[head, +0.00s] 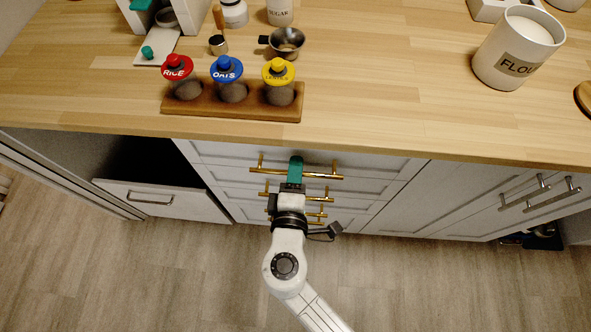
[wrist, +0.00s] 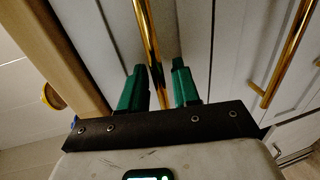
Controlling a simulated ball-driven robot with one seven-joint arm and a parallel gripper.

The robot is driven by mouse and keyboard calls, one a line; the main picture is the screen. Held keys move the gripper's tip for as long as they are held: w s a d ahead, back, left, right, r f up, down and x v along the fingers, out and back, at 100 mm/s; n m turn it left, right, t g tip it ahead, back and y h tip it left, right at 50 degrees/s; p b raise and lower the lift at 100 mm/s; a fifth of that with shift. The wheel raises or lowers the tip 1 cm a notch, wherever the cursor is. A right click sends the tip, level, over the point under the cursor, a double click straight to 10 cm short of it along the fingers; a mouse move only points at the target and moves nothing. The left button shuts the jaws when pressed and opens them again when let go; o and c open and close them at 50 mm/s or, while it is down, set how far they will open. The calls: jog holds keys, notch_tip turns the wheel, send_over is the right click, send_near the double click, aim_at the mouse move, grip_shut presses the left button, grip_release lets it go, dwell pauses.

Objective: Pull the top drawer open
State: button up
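The top drawer (head: 375,163) is a pale grey panelled front just under the wooden counter edge, and it looks shut. Its gold bar handle (head: 320,175) runs across the front; it also shows in the wrist view (wrist: 147,35). My gripper (head: 296,168) is at the middle of this handle, hiding part of it. In the wrist view, the two green fingers of my gripper (wrist: 158,85) stand apart. The gold bar passes between them, closer to the left finger. The fingers do not look closed on the bar.
Lower drawers with gold handles (wrist: 290,55) lie below. A counter (head: 390,110) overhangs above, with a wooden rack (head: 230,108) of jars near its front edge. A pulled-out drawer or bin (head: 165,205) stands at left. Cabinet doors (head: 475,190) are at right. The floor in front is clear.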

jog(key=shift+c, duration=0.5)
grip_shut()
jog(key=shift+s+f, duration=0.1)
